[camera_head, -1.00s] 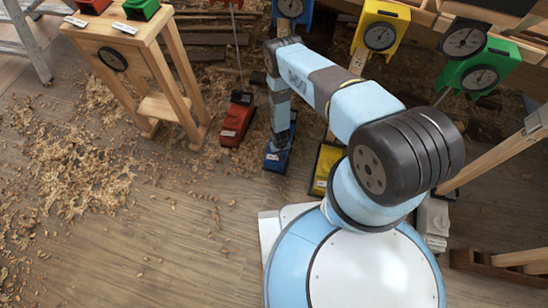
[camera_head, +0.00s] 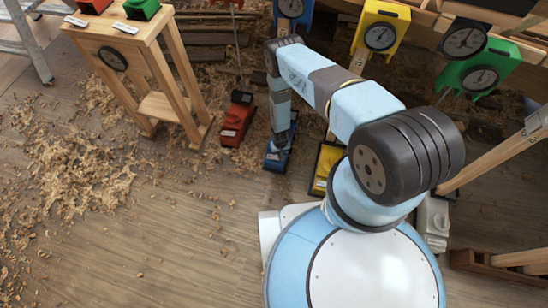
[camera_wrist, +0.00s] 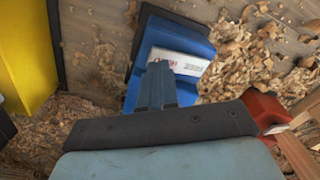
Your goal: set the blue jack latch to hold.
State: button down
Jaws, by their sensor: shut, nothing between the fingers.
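The blue jack (camera_head: 275,158) stands on the floor under the end of my arm. In the wrist view its blue body (camera_wrist: 205,45) fills the top middle, with a white label plate (camera_wrist: 178,62) on it. My gripper (camera_wrist: 160,68) is shut and empty, and its fingers overlap the jack's near side and the plate's left end. Whether the fingers touch the jack I cannot tell. I cannot make out a separate latch; my fingers may cover it. In the head view my gripper (camera_head: 281,146) is partly hidden by my wrist.
A red jack (camera_head: 237,118) stands to the left and a yellow jack (camera_head: 325,165) to the right. A wooden stand (camera_head: 150,60) is farther left. Dial gauges on blue (camera_head: 290,20), yellow (camera_head: 381,28) and green (camera_head: 478,70) holders are behind. Wood shavings cover the floor at left.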

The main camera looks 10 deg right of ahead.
jog(key=shift+f, duration=1.35)
dwell(1.5)
jog(key=shift+r, duration=3.5)
